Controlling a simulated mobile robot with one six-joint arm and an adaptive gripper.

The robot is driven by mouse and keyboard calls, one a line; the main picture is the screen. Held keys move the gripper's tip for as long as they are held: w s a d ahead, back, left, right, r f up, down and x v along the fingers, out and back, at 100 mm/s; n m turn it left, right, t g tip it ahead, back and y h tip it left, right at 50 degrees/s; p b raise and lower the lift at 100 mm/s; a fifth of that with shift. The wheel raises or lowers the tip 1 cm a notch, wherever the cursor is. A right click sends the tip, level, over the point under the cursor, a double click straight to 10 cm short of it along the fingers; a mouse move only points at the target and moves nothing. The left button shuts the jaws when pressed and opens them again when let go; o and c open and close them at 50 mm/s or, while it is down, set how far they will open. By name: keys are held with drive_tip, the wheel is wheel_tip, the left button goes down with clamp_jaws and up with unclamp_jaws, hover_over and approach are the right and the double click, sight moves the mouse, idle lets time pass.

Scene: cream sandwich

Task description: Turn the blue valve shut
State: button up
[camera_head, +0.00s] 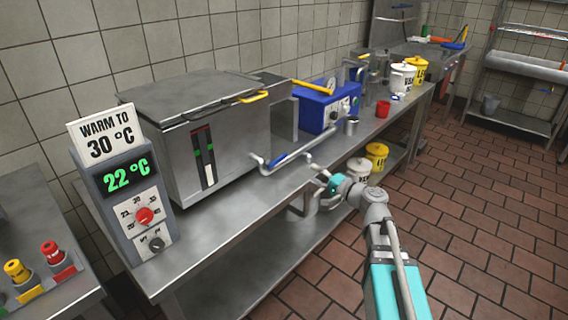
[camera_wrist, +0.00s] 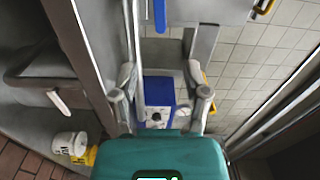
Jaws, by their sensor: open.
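The blue valve (camera_head: 290,155) is a blue lever on a metal pipe at the front of the steel tank (camera_head: 195,130). The lever slants across the pipe, its far end toward the right. My gripper (camera_head: 324,179) is open and empty, in front of the bench edge, just right of and below the lever, apart from it. In the wrist view, my gripper (camera_wrist: 160,95) has its two fingers spread. A blue bar, apparently the valve lever (camera_wrist: 159,15), shows at the top edge, beyond the fingertips. Most of it is out of frame there.
A control panel (camera_head: 125,180) reads 22 °C under a "warm to 30 °C" sign. A blue box (camera_head: 318,108) stands behind the pipe. A metal cup (camera_head: 351,126) and red cup (camera_head: 383,108) are on the bench. White and yellow buckets (camera_head: 376,155) are on the lower shelf.

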sight(283, 158)
drive_tip(key=shift+w+a, duration=0.1)
idle(0.3)
drive_tip(key=x, duration=1.3)
drive_tip(key=shift+w+a, duration=0.15)
drive_tip(key=shift+a, duration=0.05)
